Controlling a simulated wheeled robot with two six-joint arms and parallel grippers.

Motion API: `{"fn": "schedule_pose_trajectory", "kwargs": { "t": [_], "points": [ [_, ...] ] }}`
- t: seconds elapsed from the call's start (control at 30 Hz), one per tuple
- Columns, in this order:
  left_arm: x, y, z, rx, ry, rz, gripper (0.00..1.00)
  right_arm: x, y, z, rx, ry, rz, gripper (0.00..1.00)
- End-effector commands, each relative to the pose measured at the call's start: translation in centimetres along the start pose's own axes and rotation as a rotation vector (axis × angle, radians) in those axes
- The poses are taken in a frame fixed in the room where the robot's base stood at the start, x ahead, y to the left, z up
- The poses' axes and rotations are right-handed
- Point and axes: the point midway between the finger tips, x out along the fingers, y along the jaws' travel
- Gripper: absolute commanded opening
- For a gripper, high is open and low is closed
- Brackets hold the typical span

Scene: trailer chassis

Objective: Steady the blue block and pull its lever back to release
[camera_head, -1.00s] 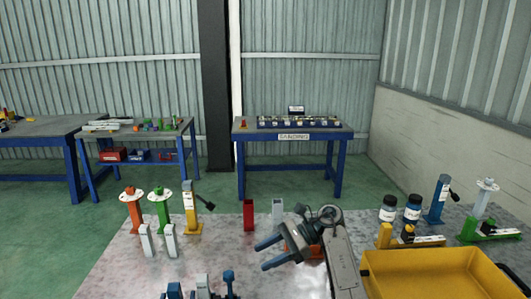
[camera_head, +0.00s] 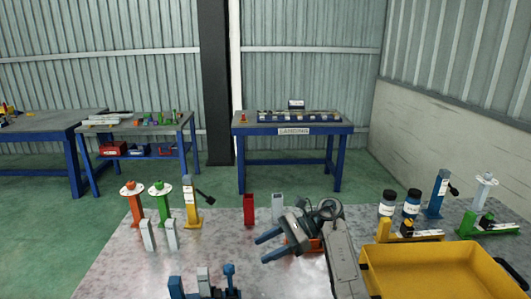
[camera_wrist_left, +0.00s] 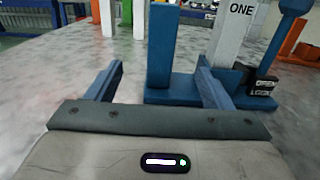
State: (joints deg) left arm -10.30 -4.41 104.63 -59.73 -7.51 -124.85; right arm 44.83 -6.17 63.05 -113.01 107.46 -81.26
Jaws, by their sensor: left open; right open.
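The blue block (camera_head: 176,288) stands at the bottom edge of the head view, partly cut off, with its knobbed blue lever (camera_head: 229,272) on the right. A pale upright piece stands between them. In the left wrist view the blue block (camera_wrist_left: 161,50) rises from a blue base, beside a white post marked ONE and the lever (camera_wrist_left: 287,30). My left gripper (camera_wrist_left: 160,63) is open, with its fingers to either side of the blue upright in that view; contact cannot be told. My right gripper (camera_head: 261,248) is open and empty over the table, right of the lever.
A yellow tray (camera_head: 430,268) stands at the right. Orange (camera_head: 136,208), green (camera_head: 163,208) and yellow (camera_head: 192,208) posts stand at the left. A red holder (camera_head: 249,208) stands mid-table. Jars (camera_head: 411,204) and a blue post (camera_head: 437,195) stand behind the tray.

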Motion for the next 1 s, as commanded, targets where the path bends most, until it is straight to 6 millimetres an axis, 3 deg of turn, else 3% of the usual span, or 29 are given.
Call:
{"fn": "schedule_pose_trajectory", "kwargs": {
  "t": [0.07, 0.43, 0.73, 1.0],
  "points": [
    [0.0, 0.0, 0.0, 0.0, 0.0, 0.0, 0.91, 0.0, 0.0, 0.0, 0.0, 0.0, 0.0, 0.51],
    [-0.5, 0.0, -0.1, 0.0, 0.001, 0.0, 0.91, 0.0, 0.0, 0.0, 0.0, 0.0, 0.0, 0.51],
    [-5.4, 0.0, -0.1, 0.0, 0.003, 0.001, 0.91, 0.0, 0.0, 0.0, 0.0, 0.0, 0.0, 0.51],
    [-7.2, 0.0, -0.1, 0.001, 0.001, 0.0, 0.91, 0.0, 0.0, 0.0, 0.0, 0.0, 0.0, 0.51]
  ]
}}
